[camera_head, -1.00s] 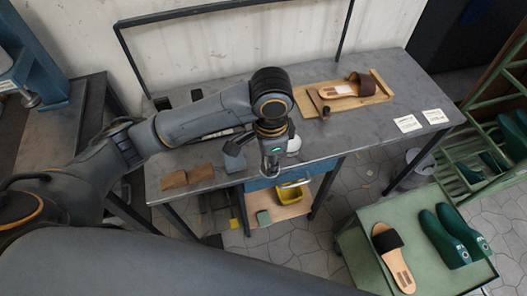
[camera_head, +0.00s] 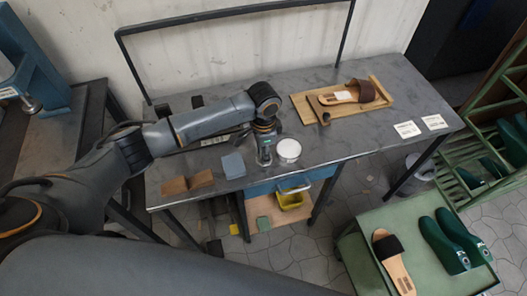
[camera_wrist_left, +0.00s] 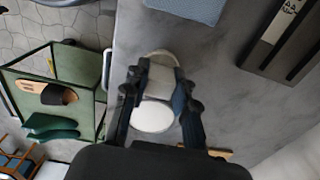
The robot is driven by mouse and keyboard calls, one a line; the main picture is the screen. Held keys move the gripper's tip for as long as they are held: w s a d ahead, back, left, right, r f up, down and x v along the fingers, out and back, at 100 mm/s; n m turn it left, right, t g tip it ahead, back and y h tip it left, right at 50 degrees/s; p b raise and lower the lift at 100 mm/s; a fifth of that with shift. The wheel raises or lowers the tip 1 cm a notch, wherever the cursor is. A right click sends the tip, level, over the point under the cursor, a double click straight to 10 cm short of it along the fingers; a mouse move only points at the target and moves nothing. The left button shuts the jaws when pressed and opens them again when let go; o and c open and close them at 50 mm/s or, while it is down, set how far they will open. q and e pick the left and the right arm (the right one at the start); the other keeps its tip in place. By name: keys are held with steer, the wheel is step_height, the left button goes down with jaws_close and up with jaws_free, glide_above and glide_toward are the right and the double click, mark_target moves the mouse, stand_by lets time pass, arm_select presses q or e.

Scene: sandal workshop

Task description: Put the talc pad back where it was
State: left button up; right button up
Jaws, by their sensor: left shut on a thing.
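My left gripper (camera_head: 265,160) is low over the front part of the grey workbench (camera_head: 340,142). It is shut on a pale, rounded thing, which I take to be the talc pad (camera_wrist_left: 161,62), between its fingers in the left wrist view. The fingers hide part of the pad, and I cannot tell whether it touches the bench. A round white tin or dish (camera_head: 289,148) stands just right of the gripper; it also shows in the left wrist view (camera_wrist_left: 153,117). My right gripper is not in view.
A sandal (camera_head: 346,93) lies on a wooden board (camera_head: 300,103) behind right. White cards (camera_head: 407,130) lie at right. Bare bench lies between tin and cards.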

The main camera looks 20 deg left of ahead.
arm_select(q)
steer(key=shift+f, duration=0.15)
steer(key=shift+f, duration=0.1)
steer(key=o, duration=1)
step_height(320, 180, up, 12)
steer(key=shift+r, duration=0.15)
steer(key=shift+d, duration=0.1)
